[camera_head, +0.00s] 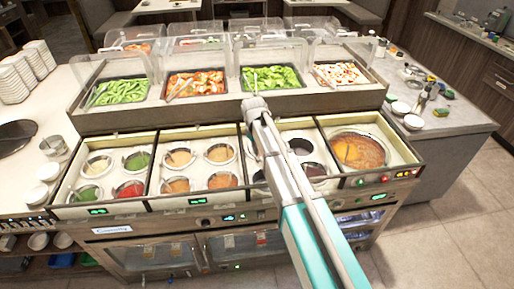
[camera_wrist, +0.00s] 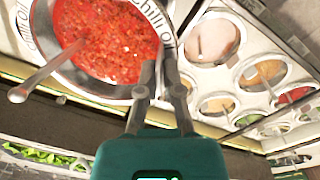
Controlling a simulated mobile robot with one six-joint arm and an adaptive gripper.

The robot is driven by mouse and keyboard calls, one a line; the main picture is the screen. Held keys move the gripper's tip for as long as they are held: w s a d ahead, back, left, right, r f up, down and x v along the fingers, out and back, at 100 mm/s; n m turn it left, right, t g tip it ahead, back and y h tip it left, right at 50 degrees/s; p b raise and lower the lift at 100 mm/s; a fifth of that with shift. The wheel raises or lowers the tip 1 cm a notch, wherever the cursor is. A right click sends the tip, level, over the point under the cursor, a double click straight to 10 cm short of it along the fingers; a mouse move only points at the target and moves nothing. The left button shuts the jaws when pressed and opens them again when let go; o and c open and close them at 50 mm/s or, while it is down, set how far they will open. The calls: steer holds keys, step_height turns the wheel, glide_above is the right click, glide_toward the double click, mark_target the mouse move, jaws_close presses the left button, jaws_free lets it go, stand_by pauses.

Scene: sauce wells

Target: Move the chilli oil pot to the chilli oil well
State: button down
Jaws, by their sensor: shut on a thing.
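In the wrist view the chilli oil pot (camera_wrist: 105,45) is a round metal pot of red, flaky sauce, with "chilli oil" lettered on its rim. A pale spoon handle sticks out of it to the lower left. My gripper (camera_wrist: 160,70) has its two dark fingers shut on the pot's near rim. The pot looks large and close, overlapping the counter's edge strip; its height is hard to judge. In the head view I cannot make out the pot or my fingers; my arm covers that part. Two dark, empty-looking wells, one behind (camera_head: 301,147) and one in front (camera_head: 313,170), show right of my arm. Their labels are unreadable.
Other sauce pots, such as a green one (camera_head: 137,161) and a red one (camera_head: 130,189), fill the left wells. A large orange soup pot (camera_head: 358,151) sits at the right. Glass-covered salad trays (camera_head: 270,79) stand behind. Stacked white bowls (camera_head: 38,60) are at far left.

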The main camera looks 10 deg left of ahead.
steer(key=shift+f, duration=0.15)
step_height(320, 180, down, 19)
steer(key=b, duration=1.9)
stand_by(1.1)
steer(key=shift+f+b, duration=0.35)
steer(key=shift+b, duration=0.2)
stand_by(0.9)
steer(key=c, duration=0.7)
jaws_free()
steer(key=o, duration=0.6)
